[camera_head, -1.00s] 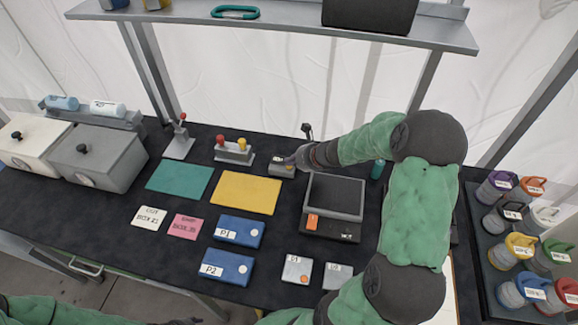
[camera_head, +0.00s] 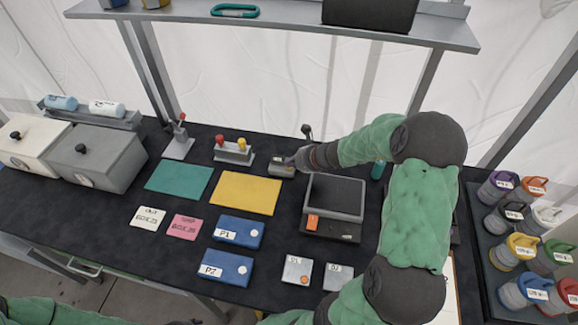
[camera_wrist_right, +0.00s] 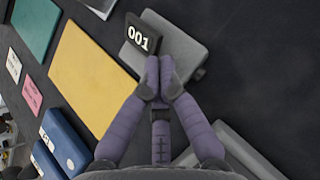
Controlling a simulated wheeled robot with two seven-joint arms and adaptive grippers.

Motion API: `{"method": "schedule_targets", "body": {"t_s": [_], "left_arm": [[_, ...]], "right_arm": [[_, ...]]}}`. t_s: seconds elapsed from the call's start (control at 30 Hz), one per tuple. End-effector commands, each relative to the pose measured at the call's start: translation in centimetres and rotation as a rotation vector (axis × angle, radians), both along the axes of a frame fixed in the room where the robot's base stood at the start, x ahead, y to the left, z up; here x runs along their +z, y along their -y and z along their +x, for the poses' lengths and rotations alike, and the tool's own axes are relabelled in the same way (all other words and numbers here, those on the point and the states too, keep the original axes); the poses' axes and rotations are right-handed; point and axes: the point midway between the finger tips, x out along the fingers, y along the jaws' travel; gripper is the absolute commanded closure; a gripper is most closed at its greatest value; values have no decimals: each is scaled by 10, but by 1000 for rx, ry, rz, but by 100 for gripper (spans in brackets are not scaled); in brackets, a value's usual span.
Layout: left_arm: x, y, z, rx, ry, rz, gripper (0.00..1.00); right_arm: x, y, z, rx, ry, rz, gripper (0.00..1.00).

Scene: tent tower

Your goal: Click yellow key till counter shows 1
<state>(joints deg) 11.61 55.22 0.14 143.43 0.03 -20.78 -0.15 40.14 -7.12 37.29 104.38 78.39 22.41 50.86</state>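The counter (camera_head: 281,167) is a small grey box on the dark table. In the head view the right gripper (camera_head: 291,162) reaches the counter from the right. No yellow key shows on the counter; the fingertips may cover it. I cannot tell if they press on it. My left gripper (camera_head: 184,322) is barely in view at the bottom edge.
A yellow mat (camera_head: 246,193) lies in front, and a black-topped scale (camera_head: 335,197) stands to the right. A shelf (camera_head: 270,30) spans above the back.

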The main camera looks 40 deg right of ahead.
Motion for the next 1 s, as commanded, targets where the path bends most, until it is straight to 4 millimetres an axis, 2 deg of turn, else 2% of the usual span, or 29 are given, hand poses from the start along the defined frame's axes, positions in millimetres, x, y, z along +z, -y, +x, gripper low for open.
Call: {"method": "schedule_targets", "body": {"t_s": [0.43, 0.87, 1.0], "left_arm": [[16, 0, 0, 0, 0, 0, 59], [18, 0, 0, 0, 0, 0, 59], [26, 0, 0, 0, 0, 0, 59]], "right_arm": [[17, 0, 0, 0, -1, 0, 100], [19, 0, 0, 0, -1, 0, 100], [28, 0, 0, 1, 0, -1, 100]]}}
